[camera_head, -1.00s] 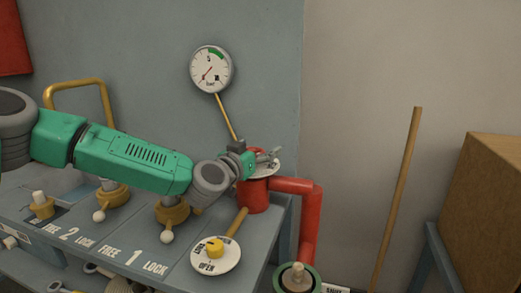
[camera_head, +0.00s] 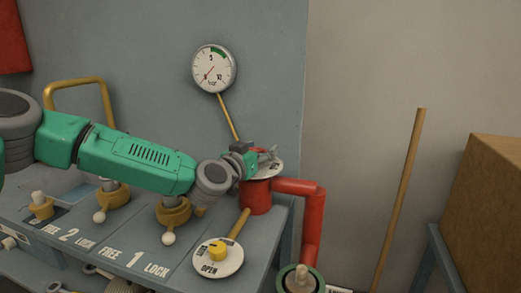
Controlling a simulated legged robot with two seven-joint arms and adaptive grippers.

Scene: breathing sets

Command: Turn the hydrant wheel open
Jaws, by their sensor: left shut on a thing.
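The red hydrant (camera_head: 256,197) stands at the back right corner of the grey bench, with a red pipe bending down on its right. A pale plate (camera_head: 268,170) with dark lettering sits on its top. The red hydrant wheel (camera_head: 259,151) shows only in a small part above the plate. My left gripper (camera_head: 268,157) is at the wheel and shut on it, covering most of it. My green left arm reaches in from the left over the bench. My right gripper is not in view.
A gauge (camera_head: 214,69) hangs on the wall, its needle at the low left. A yellow knob (camera_head: 217,251) on a round OPEN dial is at the bench front. Yellow-based posts (camera_head: 172,214) stand under my arm. A wooden pole (camera_head: 399,200) leans right, beside a brown box (camera_head: 494,210).

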